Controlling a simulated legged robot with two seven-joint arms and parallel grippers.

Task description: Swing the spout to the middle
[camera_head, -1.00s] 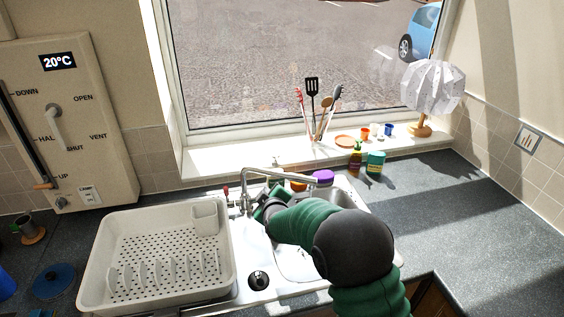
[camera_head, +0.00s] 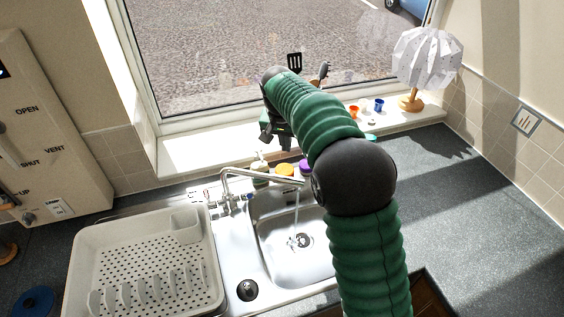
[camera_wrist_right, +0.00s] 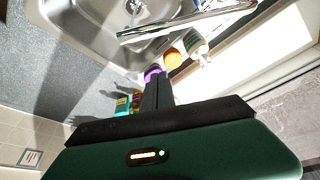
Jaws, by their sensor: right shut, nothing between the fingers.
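The silver tap's spout (camera_head: 262,178) rises from the mixer base (camera_head: 230,202) behind the sink and reaches right over the steel bowl (camera_head: 275,262). A thin stream seems to fall from its tip towards the drain. The spout also shows at the top of the wrist view (camera_wrist_right: 190,22). My right gripper (camera_head: 272,138) is raised behind the spout, near the window sill, apart from it. Its black fingers (camera_wrist_right: 157,92) are together with nothing between them in the wrist view. My left gripper is out of view.
Jars with orange (camera_head: 285,169) and purple (camera_head: 305,166) lids stand behind the sink. A white dish rack (camera_head: 150,262) is left of the bowl. Small cups and a lamp (camera_head: 425,62) stand on the sill. The right worktop (camera_head: 470,220) is mostly clear.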

